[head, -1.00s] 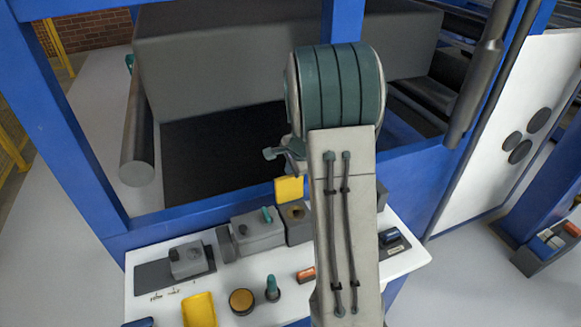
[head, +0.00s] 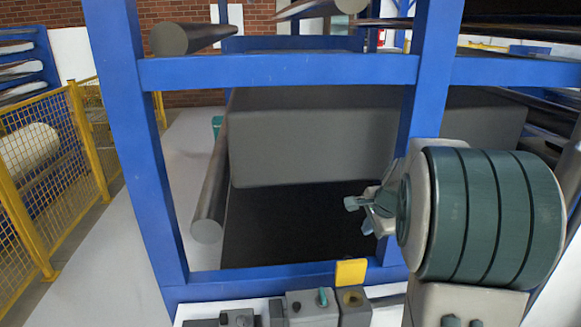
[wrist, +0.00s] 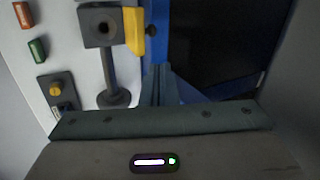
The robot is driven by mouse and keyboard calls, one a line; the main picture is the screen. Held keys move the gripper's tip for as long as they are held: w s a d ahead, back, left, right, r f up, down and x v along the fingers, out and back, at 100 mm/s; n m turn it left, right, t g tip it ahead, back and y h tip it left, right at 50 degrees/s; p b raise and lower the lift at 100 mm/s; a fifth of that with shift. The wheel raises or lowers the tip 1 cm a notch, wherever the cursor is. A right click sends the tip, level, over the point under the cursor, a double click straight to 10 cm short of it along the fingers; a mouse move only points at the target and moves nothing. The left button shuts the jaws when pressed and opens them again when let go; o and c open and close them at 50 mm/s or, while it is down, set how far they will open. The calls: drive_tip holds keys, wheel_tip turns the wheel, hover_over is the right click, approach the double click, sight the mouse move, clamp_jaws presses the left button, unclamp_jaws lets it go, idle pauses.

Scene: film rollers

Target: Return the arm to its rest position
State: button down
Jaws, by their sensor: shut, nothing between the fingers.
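My gripper (head: 360,208) shows in the head view at right of centre, small and partly hidden behind my large teal-banded arm joint. It is shut and empty, in front of the dark opening of the blue frame (head: 278,71). It appears above the white worktop, apart from anything there. In the wrist view the closed fingers (wrist: 160,83) show at centre, with a grey box (wrist: 100,27) with a round hole and a yellow flap (wrist: 134,30) ahead of them.
The worktop (wrist: 72,48) carries a red piece (wrist: 23,14), a green piece (wrist: 38,49) and a grey block with a yellow knob (wrist: 56,90). A yellow fence (head: 60,160) is at left, beside clear floor.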

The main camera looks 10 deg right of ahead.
drive_tip(key=s+a+r+n, duration=0.1)
drive_tip(key=s+a+n, duration=0.6)
drive_tip(key=s, duration=0.5)
drive_tip(key=s+a+r+n+g, duration=0.1)
drive_tip(key=s+a+n, duration=0.6)
drive_tip(key=s+n, duration=0.3)
drive_tip(key=s, duration=0.3)
drive_tip(key=shift+a+g+h, duration=0.3)
drive_tip(key=shift+a, duration=0.1)
